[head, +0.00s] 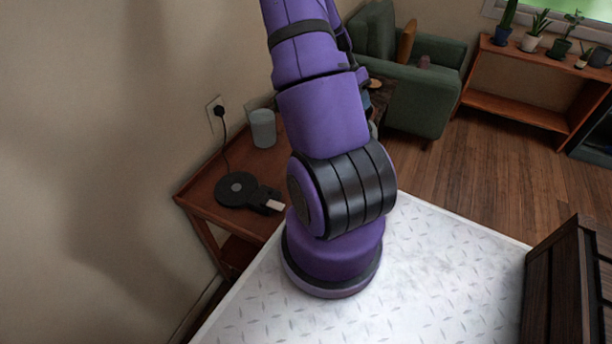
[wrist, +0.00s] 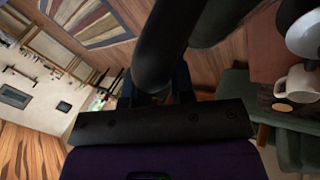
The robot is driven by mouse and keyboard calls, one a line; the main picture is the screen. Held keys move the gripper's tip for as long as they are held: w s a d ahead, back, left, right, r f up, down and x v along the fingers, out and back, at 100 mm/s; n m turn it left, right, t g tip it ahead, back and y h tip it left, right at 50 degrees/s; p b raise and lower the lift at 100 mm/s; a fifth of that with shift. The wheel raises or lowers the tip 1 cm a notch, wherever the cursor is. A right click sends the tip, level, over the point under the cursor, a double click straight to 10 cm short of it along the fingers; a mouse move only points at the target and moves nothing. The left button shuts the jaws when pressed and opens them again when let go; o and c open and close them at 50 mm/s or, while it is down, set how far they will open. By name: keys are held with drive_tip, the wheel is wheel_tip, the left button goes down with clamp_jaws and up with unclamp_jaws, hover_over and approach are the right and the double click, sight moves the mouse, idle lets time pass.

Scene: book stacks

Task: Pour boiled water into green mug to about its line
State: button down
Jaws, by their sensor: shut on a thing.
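In the wrist view my gripper (wrist: 165,92) is shut on a thick, dark, curved handle (wrist: 160,45), apparently the kettle's; the rest of that vessel is hard to make out. The black kettle base (head: 240,188) stands empty on the wooden side table (head: 205,190) in the head view. A pale mug (wrist: 298,83) shows at the right of the wrist view, apart from my gripper. I cannot make out a green colour or a line on it. In the head view my arm hides my gripper and what it holds.
A pale canister (head: 263,128) stands on the side table near the wall. A round tan disc (wrist: 283,107) lies by the mug. A green armchair (head: 425,85) and a low shelf (head: 530,85) with potted plants stand behind. Wooden floor (head: 460,165) is clear between them.

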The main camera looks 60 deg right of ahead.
sight(369, 116)
drive_tip(key=shift+s+d+f+t+y, duration=0.25)
drive_tip(key=shift+d+f, duration=0.05)
drive_tip(key=shift+f, duration=0.15)
drive_tip(key=shift+s+d+f+t+y, duration=0.2)
drive_tip(key=shift+d+f+t+y, duration=0.1)
drive_tip(key=shift+f, duration=0.1)
drive_tip(key=shift+f+n, duration=0.3)
drive_tip(key=shift+d, duration=0.1)
drive_tip(key=shift+s+d+f+t+y+b, duration=0.3)
drive_tip(key=shift+f+t+y+b, duration=0.05)
drive_tip(key=shift+f+y+b, duration=0.15)
drive_tip(key=shift+s+d+f+t+y+b, duration=0.2)
drive_tip(key=shift+f+y+b, duration=0.1)
drive_tip(key=shift+f, duration=0.15)
drive_tip(key=shift+s+d+f+t+y+b, duration=0.15)
drive_tip(key=shift+d+f+t+y+b, duration=0.1)
drive_tip(key=shift+f, duration=0.25)
drive_tip(key=shift+s+d+f+t+y+b, duration=0.2)
drive_tip(key=shift+f+b, duration=0.1)
drive_tip(key=shift+f, duration=0.15)
drive_tip(key=shift+s+d+f+n+t+y+b, duration=0.55)
drive_tip(key=shift+s+d+f+t+y+b, duration=0.55)
drive_tip(key=shift+f, duration=1.25)
drive_tip(key=shift+s+d+f+n+t+y+b, duration=0.6)
drive_tip(key=shift+d+f+y+b, duration=0.6)
drive_tip(key=shift+f+y, duration=0.85)
drive_tip(key=shift+h, duration=0.35)
drive_tip(key=shift+r, duration=2.2)
